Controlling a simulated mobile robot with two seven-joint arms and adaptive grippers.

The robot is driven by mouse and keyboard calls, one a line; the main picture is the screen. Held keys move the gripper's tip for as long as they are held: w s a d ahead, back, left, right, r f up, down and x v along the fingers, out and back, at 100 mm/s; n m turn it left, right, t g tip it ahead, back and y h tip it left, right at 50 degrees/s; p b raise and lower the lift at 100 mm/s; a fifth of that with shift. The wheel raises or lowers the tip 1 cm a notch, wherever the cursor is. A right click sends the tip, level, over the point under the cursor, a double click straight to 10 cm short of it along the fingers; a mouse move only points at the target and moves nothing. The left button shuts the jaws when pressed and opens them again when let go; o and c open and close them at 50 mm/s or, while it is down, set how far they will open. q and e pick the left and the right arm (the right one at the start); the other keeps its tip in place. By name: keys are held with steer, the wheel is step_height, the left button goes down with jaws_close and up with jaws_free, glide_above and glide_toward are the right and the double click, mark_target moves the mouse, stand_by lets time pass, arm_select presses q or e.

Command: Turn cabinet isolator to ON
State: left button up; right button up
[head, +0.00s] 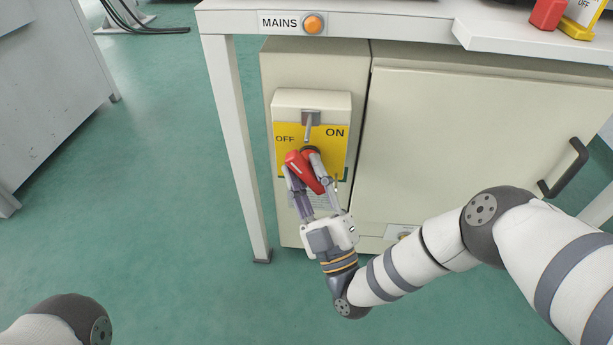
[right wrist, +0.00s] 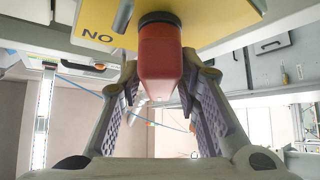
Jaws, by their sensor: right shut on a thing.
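The cabinet isolator is a yellow plate (head: 340,155) marked OFF at left and ON at right, on a beige box on the cabinet front. Its red handle (head: 304,170) slants on the plate, below the labels, on a dark round base. My right gripper (head: 309,176) is shut on the red handle, with one finger on each side. In the right wrist view the red handle (right wrist: 160,60) stands between the ridged finger pads, and the ON label shows upside down at left. Only a piece of my left arm shows at the bottom left; its gripper is out of view.
A metal hasp (head: 311,118) sits above the plate. A MAINS label with an orange lamp (head: 313,24) is on the bench edge above. A table leg (head: 238,150) stands left of the cabinet. The cabinet door (head: 470,140) has a black handle (head: 564,168).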

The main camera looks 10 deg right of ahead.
steer(key=m+t+h, duration=0.2)
steer(key=m+h, duration=0.2)
steer(key=m, duration=0.1)
steer(key=shift+m+h+b, duration=0.3)
steer(key=shift+m+h, duration=4.4)
steer(key=shift+m, duration=0.3)
steer(key=shift+m+h, duration=0.4)
steer(key=shift+h, duration=0.1)
steer(key=shift+c, duration=0.2)
steer(key=shift+d, duration=0.1)
steer(key=o, duration=0.9)
steer(key=v, duration=0.7)
steer(key=shift+s+f, duration=0.15)
steer(key=shift+f, duration=0.05)
